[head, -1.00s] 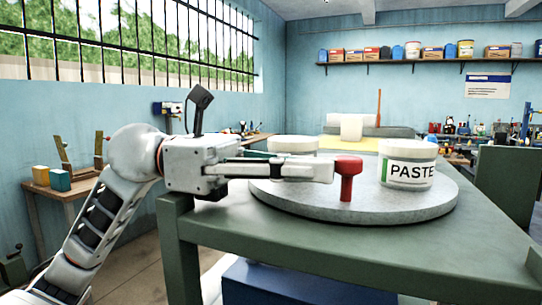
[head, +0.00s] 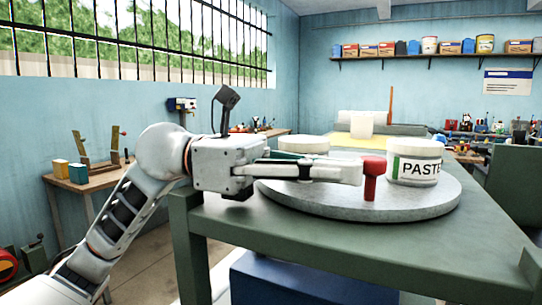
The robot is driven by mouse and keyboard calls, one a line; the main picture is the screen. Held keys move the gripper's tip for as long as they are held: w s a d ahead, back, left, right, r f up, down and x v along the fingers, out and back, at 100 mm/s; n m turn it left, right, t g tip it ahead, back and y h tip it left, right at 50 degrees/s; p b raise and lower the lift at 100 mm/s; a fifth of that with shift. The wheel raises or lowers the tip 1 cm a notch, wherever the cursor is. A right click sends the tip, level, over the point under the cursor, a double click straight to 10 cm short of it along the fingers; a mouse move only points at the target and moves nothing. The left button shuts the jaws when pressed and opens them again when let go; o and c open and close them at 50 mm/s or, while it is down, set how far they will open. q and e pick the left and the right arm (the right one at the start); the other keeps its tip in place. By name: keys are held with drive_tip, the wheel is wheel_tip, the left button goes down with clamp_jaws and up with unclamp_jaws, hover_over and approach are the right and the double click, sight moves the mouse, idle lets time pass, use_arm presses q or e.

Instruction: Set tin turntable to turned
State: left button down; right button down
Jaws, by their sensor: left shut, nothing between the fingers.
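The tin turntable (head: 310,199) is a round grey disc lying flat on the green table. An upright red peg (head: 374,183) with a wider head stands near its front edge. A white-lidded tin labelled PASTE (head: 416,150) stands on its right side. A second pale tin (head: 303,145) shows at the back left, its lower part hidden by my gripper. My left gripper (head: 361,173) is shut and empty, reaching over the disc from the left. Its fingertips are at the left side of the red peg and appear to touch it. My right gripper is out of view.
The green table (head: 300,234) has bare top to the right and in front of the disc. A white container (head: 362,126) stands on a yellow surface behind. A wooden bench (head: 95,182) is at left. A shelf (head: 420,57) of boxes hangs on the far wall.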

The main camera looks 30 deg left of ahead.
use_arm(q)
drive_tip(key=shift+a, duration=0.6)
drive_tip(key=v, duration=0.9)
drive_tip(key=shift+s+a, duration=0.1)
drive_tip(key=shift+a, duration=0.25)
drive_tip(key=shift+s+a, duration=0.15)
drive_tip(key=shift+a, duration=0.4)
